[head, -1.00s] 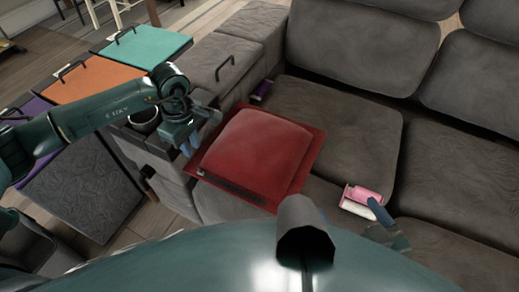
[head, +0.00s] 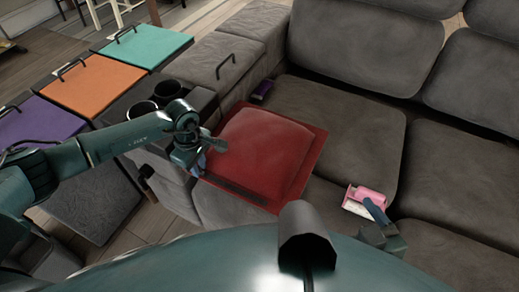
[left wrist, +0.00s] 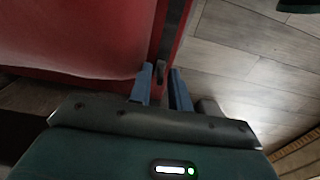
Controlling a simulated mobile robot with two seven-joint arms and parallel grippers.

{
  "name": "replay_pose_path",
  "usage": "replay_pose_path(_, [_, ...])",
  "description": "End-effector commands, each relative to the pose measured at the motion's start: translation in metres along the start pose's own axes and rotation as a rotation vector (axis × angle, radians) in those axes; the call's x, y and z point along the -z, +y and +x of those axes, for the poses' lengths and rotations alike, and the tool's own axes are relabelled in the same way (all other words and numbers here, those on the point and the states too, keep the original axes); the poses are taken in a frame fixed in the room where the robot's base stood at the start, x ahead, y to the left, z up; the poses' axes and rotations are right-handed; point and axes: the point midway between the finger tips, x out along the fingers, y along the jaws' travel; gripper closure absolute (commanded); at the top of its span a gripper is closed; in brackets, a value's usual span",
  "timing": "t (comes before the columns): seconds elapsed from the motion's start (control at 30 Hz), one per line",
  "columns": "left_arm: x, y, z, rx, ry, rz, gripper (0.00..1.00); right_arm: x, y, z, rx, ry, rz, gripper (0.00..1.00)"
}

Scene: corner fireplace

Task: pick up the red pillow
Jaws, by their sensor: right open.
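The red pillow (head: 265,147) lies flat on the grey sofa seat, near the left armrest. It has a raised middle and a flat border with a dark strip along the front edge. My left gripper (head: 199,172) is at its left corner and hides that corner. In the left wrist view, the two blue fingers (left wrist: 161,88) are a short gap apart beside the pillow's edge (left wrist: 170,45), with a dark tab between their tips. Whether they grip the border is unclear. My right gripper (head: 374,212) is open, low over the seat, partly hidden.
A pink and white item (head: 364,200) lies on the seat by my right gripper. Dark cups (head: 165,92) sit in the console. Teal (head: 146,46), orange and purple lidded boxes stand at left. Wood floor shows at left.

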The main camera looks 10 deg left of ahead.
Motion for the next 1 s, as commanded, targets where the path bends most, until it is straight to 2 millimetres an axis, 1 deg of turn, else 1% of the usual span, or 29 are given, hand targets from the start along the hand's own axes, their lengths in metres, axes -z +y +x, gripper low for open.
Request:
replay_pose_path(0.07, [-0.0001, 0.0, -0.0004, 0.0, 0.0, 0.0, 0.81, 0.001, 0.0001, 0.0004, 0.001, 0.002, -0.002, 0.1])
replay_pose_path(0.3, [-0.0001, 0.0, -0.0006, 0.0, 0.0, 0.0, 1.0, 0.0011, -0.0002, 0.0002, 0.002, 0.004, -0.003, 0.1])
replay_pose_path(0.87, [-0.0005, 0.0012, -0.0023, -0.004, -0.002, 0.0, 1.0, -0.0005, -0.001, -0.0015, 0.003, -0.001, 0.0, 0.1])
replay_pose_path(1.0, [-0.0027, 0.0013, -0.0071, -0.004, -0.002, 0.001, 1.0, 0.0013, -0.0008, -0.0021, 0.002, 0.0, 0.002, 0.1])
